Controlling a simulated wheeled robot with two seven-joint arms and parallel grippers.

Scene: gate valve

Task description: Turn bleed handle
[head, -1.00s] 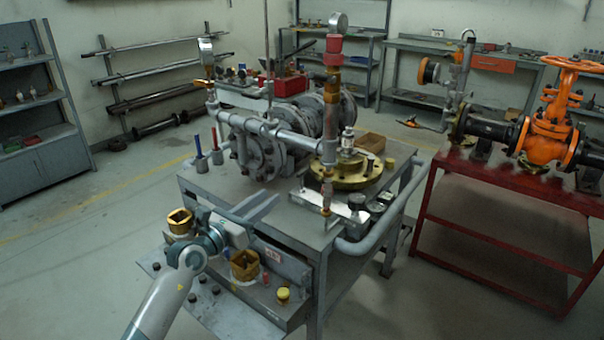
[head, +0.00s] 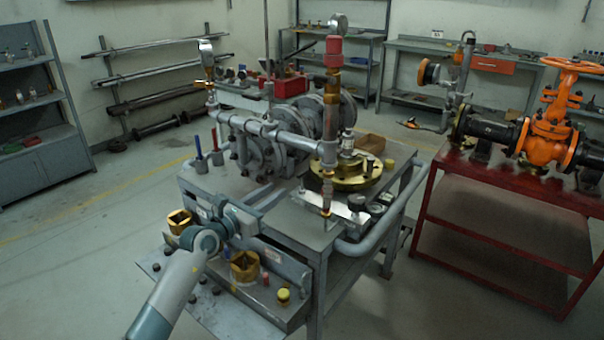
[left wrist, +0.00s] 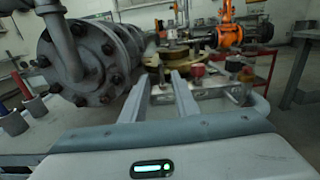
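My left gripper (head: 280,192) is over the front left of the grey workbench (head: 300,232), its fingers pointing towards the pipework. In the left wrist view the two fingers (left wrist: 162,76) are apart with nothing held between them. A flanged grey valve body (head: 268,150) with pipes stands on the bench, and its bolted flange (left wrist: 85,65) is left of the fingers. A silver block (head: 345,207) lies beyond the fingertips, near the vertical pipe (head: 328,145). A small red knob (left wrist: 197,70) shows just right of the fingers. I cannot tell which part is the bleed handle. My right gripper is not in view.
A brass flange (head: 352,180) sits on the bench's right side. Red and blue markers (head: 207,148) stand at its left edge. The front shelf holds brass cups (head: 244,268) and a yellow knob (head: 283,294). A red table (head: 500,185) bears an orange valve (head: 548,130).

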